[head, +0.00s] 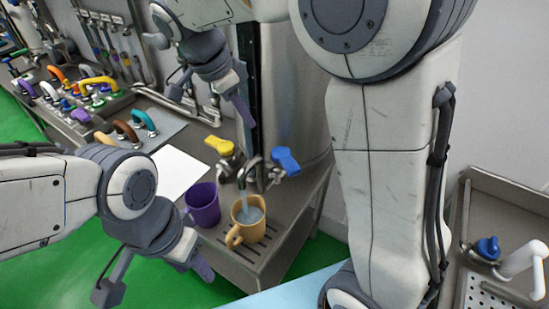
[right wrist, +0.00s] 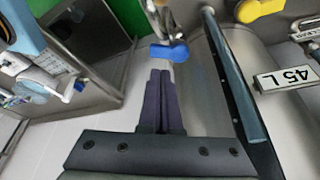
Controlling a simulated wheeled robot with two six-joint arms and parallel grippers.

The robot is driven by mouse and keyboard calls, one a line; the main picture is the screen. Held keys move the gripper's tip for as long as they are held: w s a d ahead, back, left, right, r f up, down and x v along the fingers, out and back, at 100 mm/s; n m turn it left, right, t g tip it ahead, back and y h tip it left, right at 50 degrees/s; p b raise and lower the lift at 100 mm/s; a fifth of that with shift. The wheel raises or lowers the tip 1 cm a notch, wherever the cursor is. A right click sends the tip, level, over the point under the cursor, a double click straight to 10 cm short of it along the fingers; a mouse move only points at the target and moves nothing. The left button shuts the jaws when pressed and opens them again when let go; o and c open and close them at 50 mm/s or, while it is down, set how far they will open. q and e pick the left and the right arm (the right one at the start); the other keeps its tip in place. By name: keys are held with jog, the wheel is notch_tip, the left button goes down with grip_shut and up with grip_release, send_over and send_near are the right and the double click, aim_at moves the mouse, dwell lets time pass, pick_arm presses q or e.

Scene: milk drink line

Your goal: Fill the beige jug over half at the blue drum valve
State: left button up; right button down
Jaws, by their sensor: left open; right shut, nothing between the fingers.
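The beige jug (head: 236,234) stands upright on the drip grate under the spout (head: 243,176). A pale stream falls into it, and pale liquid shows inside; I cannot tell the exact level. The blue valve handle (head: 286,161) sits to the right of the spout. It also shows in the right wrist view (right wrist: 169,53), just beyond the fingertips. My right gripper (head: 246,118) is shut and empty, above and to the left of the blue handle; its closed fingers fill the middle of the right wrist view (right wrist: 160,74). My left gripper (head: 205,272) is open and empty, in front and left of the jug.
A purple jug (head: 203,205) stands just left of the beige one. A yellow valve handle (head: 219,145) is behind it, beside the steel drum (head: 297,100). A white sheet (head: 178,174) lies on the bench. Several coloured-handled items crowd the back left. A sink (head: 505,215) is at right.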

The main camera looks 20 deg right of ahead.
jog(key=p, duration=0.4)
send_near(286, 160)
notch_tip(286, 160, down, 7)
jog(key=s, duration=0.2)
pick_arm(q)
notch_tip(286, 160, up, 4)
jog(key=shift+f, duration=0.1)
pick_arm(e)
jog(key=shift+d+f, duration=0.1)
pick_arm(q)
jog(key=shift+d, duration=0.1)
